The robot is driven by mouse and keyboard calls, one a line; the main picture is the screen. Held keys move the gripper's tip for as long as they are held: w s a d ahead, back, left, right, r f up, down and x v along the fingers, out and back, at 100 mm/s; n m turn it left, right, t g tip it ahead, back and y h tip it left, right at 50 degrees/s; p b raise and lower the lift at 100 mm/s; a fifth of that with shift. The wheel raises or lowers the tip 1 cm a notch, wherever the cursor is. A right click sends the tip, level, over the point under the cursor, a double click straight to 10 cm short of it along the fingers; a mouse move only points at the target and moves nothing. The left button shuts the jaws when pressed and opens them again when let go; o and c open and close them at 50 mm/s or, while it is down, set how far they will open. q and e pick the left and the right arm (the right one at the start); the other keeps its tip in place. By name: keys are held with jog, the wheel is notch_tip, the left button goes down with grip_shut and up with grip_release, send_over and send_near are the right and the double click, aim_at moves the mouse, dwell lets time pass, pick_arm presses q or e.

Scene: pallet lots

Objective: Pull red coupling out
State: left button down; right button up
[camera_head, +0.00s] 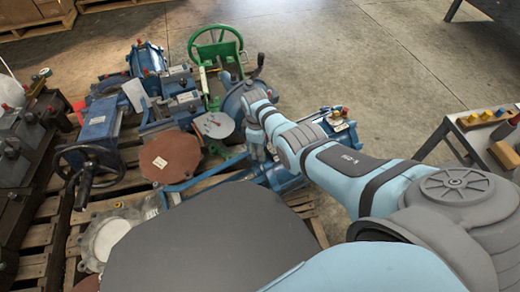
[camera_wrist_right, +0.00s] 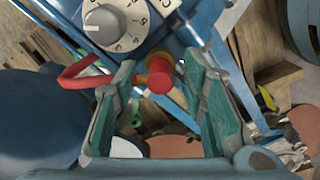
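The red coupling (camera_wrist_right: 160,78) shows in the right wrist view as a small red cylinder on a brass fitting (camera_wrist_right: 156,58), which joins a blue unit. My right gripper (camera_wrist_right: 158,92) is open, with one green-lined finger on each side of the coupling. A gap shows between the coupling and the right finger; the left finger is close to the brass fitting, and I cannot tell whether it touches. In the head view my right gripper (camera_head: 258,148) points down over the blue equipment. The coupling cannot be made out there. My left gripper is not in view.
A numbered dial (camera_wrist_right: 115,22) and a red curved handle (camera_wrist_right: 80,74) sit close to the coupling. Blue valve units, a green handwheel (camera_head: 215,45) and a brown disc (camera_head: 171,157) crowd the pallet. A grey table (camera_head: 470,140) stands at the right.

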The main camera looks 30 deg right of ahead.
dwell(0.7)
jog(key=shift+c, duration=0.4)
grip_shut()
